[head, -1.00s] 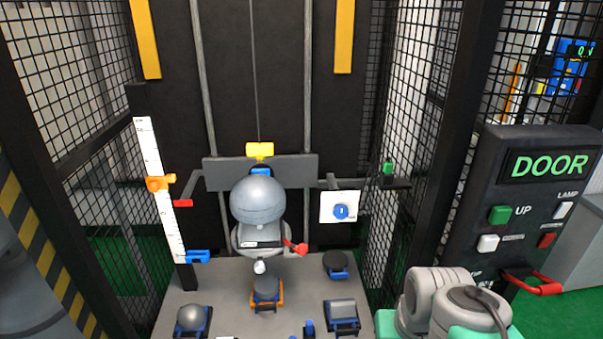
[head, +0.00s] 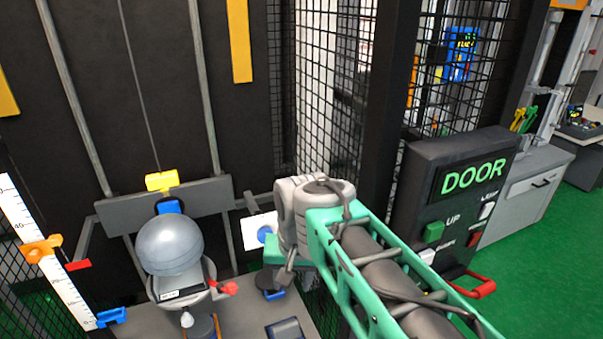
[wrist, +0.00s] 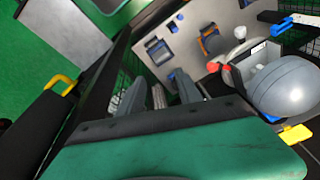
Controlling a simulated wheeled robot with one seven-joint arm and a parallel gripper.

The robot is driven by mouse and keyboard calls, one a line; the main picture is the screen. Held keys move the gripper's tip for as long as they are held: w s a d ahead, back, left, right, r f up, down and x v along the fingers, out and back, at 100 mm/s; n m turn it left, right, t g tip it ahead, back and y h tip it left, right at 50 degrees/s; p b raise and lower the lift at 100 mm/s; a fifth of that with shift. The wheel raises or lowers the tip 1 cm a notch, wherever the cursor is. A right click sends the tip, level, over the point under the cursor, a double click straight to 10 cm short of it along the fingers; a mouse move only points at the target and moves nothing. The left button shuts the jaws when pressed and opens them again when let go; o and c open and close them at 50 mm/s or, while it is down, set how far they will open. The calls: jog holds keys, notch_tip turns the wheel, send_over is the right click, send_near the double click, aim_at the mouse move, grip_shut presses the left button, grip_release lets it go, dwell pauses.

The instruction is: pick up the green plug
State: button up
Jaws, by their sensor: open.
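The green plug is not visible now. In the earlier head view it sat on a small dark bracket right of the white card, and my arm now covers that area. My gripper shows in the wrist view (wrist: 160,92) with its two grey fingers apart and nothing seen between them. In the head view, the end of my arm (head: 284,272) hangs in front of the cage, right of the white card (head: 257,232) with the blue knob. I cannot tell how far the gripper is from the plug.
A grey ball (head: 170,245) sits in the tower's holder, with a red knob (head: 229,288) beside it. A yellow clip (head: 161,181) is above. The DOOR panel (head: 470,180) with a red handle (head: 473,288) stands right of my arm. Dark cage posts and mesh stand close behind.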

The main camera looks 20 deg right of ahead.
jog(key=w+d+r+m+p, duration=0.3)
jog(key=r+m, duration=0.1)
jog(key=r, duration=0.3)
jog(key=w+d+r+m+g+p, duration=0.1)
jog(key=w+d+r+m+p, duration=0.2)
jog(key=r, duration=0.4)
jog(key=w+d+r+m+g+p, duration=0.1)
jog(key=w+d+r+m+p, duration=0.2)
jog(key=w+r+m, duration=0.2)
jog(key=shift+w+d+r+m, duration=0.15)
jog(key=shift+r+m, duration=0.2)
jog(key=shift+r, duration=0.35)
jog(key=shift+s+d+r+m, duration=0.1)
jog(key=shift+r+m, duration=0.25)
jog(key=shift+r, duration=0.35)
jog(key=f+b, duration=0.7)
jog(key=b, duration=0.1)
jog(key=shift+w+a+f, duration=0.25)
jog(key=shift+w+f, duration=0.05)
jog(key=shift+f, duration=0.1)
jog(key=shift+r, duration=0.15)
jog(key=shift+c, duration=0.4)
grip_shut()
